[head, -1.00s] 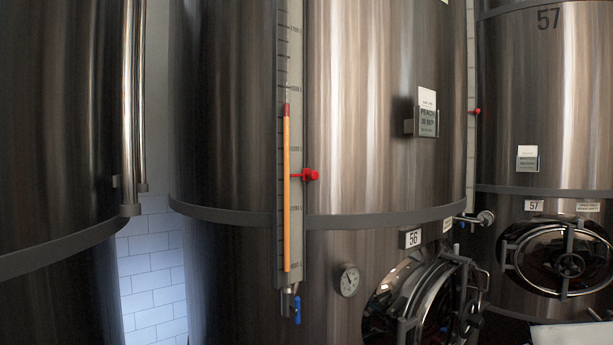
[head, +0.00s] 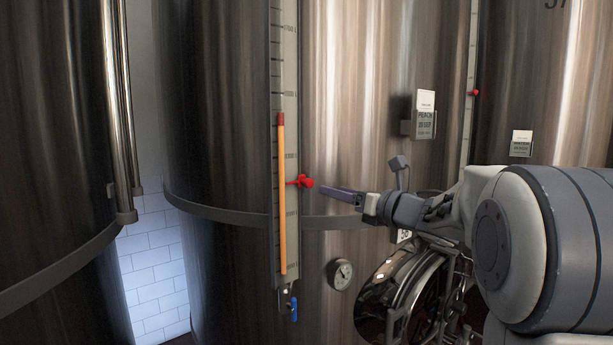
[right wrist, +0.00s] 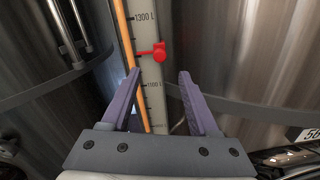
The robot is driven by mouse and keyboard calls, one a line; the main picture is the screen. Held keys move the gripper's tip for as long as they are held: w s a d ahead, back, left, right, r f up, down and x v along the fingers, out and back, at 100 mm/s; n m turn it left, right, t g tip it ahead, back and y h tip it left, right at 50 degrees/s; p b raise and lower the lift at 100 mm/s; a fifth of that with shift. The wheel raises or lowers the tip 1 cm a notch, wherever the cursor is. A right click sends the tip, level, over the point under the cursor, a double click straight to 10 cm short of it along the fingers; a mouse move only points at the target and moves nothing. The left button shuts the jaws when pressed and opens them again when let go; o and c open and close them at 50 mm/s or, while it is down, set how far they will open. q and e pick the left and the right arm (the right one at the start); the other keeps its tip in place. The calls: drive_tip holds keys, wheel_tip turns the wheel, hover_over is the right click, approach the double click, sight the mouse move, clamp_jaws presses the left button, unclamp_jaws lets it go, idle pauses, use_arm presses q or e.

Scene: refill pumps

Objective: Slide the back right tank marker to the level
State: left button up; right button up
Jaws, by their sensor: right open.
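The red marker (head: 302,181) sits on the level scale (head: 291,150) of the middle steel tank, well below the top of the orange column (head: 282,200), which ends in a dark red tip (head: 281,118). In the right wrist view the marker (right wrist: 158,51) lies between the 1300 L and 1100 L labels, ahead of my fingers. My right gripper (head: 340,192) is to the right of the marker and apart from it. In the right wrist view its two purple fingers (right wrist: 160,80) are spread with nothing between them. My left gripper is not in view.
A round hatch (head: 405,295), a dial gauge (head: 340,274) and a blue-handled valve (head: 294,308) are low on the middle tank. A card holder (head: 425,120) sticks out at upper right. Another tank (head: 50,150) stands at left.

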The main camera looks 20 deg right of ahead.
sight(311, 184)
drive_tip(key=p+x, duration=0.4)
drive_tip(key=x, duration=0.5)
drive_tip(key=shift+w+r+p, duration=0.1)
drive_tip(key=shift+p, duration=0.25)
drive_tip(key=shift+w+a, duration=0.2)
drive_tip(key=shift+w, duration=0.25)
clamp_jaws()
idle(0.6)
